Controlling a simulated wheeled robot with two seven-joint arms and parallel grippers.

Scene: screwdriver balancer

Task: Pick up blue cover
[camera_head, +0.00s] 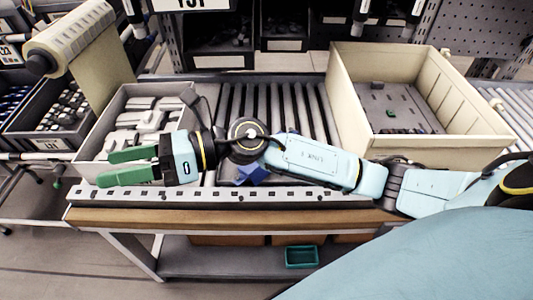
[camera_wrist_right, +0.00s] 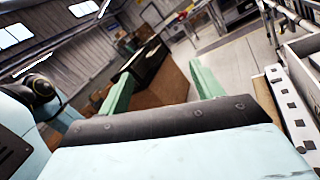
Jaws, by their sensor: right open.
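The right wrist view shows the same open gripper (camera_wrist_right: 160,78) facing out into the room; the blue piece does not show there. My left gripper is not in view.
A grey bin (camera_head: 186,103) of white parts stands left of the rollers. A large beige crate (camera_head: 455,100) with small parts stands at right. A perforated metal rail (camera_head: 300,197) edges the bench front. A small teal tray (camera_head: 302,257) sits on the lower shelf.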

